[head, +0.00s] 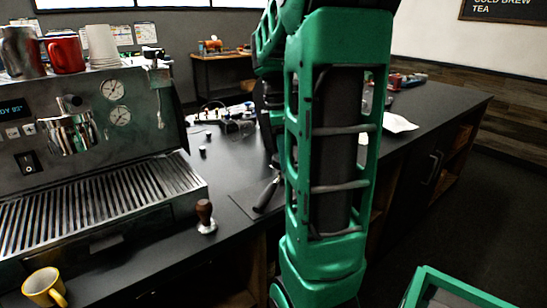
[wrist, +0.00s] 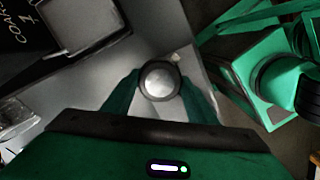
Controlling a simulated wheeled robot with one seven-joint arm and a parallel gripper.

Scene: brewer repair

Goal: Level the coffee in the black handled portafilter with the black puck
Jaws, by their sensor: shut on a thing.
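In the wrist view my gripper (wrist: 160,92) has its two green fingers on either side of a round piece (wrist: 160,80) with a dark rim and a shiny pale top. It looks like the black puck, seen end-on, and the fingers are shut on it. In the head view my green arm covers the gripper and the puck. The portafilter's black handle (head: 267,195) shows on the counter just left of my arm. Its basket and the coffee are hidden there, and I cannot make them out in the wrist view.
The espresso machine (head: 95,150) stands at the left. A wooden-handled tamper (head: 206,216) stands upright at the counter's front edge, and a yellow mug (head: 44,287) is at lower left. Small dark pieces stand behind the tamper. A dark lettered panel (wrist: 30,25) shows in the wrist view.

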